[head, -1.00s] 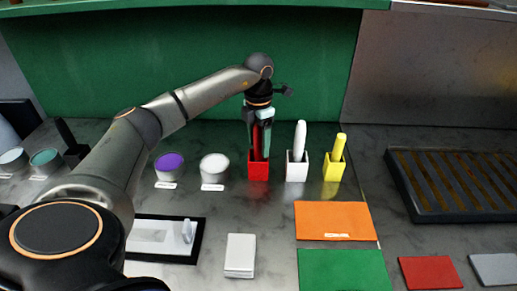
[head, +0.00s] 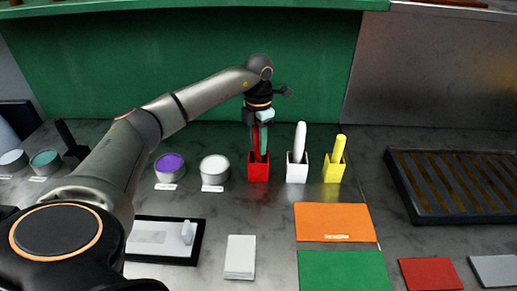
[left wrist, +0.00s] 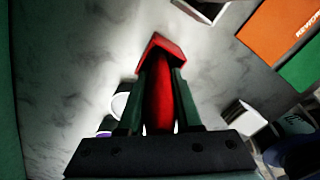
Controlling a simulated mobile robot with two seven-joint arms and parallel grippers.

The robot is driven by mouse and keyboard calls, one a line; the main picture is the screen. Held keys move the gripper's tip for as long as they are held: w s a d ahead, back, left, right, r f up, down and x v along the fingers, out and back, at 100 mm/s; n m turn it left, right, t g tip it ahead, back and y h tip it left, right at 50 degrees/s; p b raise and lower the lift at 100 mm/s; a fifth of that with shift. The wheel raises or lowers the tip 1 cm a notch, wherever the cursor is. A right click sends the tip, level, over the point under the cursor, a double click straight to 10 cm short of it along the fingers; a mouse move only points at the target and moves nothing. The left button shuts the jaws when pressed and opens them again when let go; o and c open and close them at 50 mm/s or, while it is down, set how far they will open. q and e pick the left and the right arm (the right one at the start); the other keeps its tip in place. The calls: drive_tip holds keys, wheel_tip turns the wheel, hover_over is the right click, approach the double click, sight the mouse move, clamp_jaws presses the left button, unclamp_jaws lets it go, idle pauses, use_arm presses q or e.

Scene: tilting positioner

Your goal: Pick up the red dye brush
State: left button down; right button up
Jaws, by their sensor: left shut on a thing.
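The red dye brush (head: 257,141) stands upright in the red holder (head: 258,172) at the middle of the counter. My left gripper (head: 261,142) reaches down from above with its fingers on either side of the brush and is shut on it. In the left wrist view the red brush (left wrist: 159,100) lies between the two dark green fingers, with the red holder (left wrist: 166,46) at its far end. The brush's lower end is hidden inside the holder. My right gripper is not in view.
A white brush in a white holder (head: 296,172) and a yellow brush in a yellow holder (head: 333,173) stand close to the right. A white pot (head: 214,170) and a purple pot (head: 169,168) stand to the left. An orange mat (head: 334,220) lies in front.

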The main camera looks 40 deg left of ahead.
use_arm(q)
wheel_tip(320, 180, up, 10)
drive_tip(key=shift+r, duration=0.1)
idle(0.4)
idle(0.5)
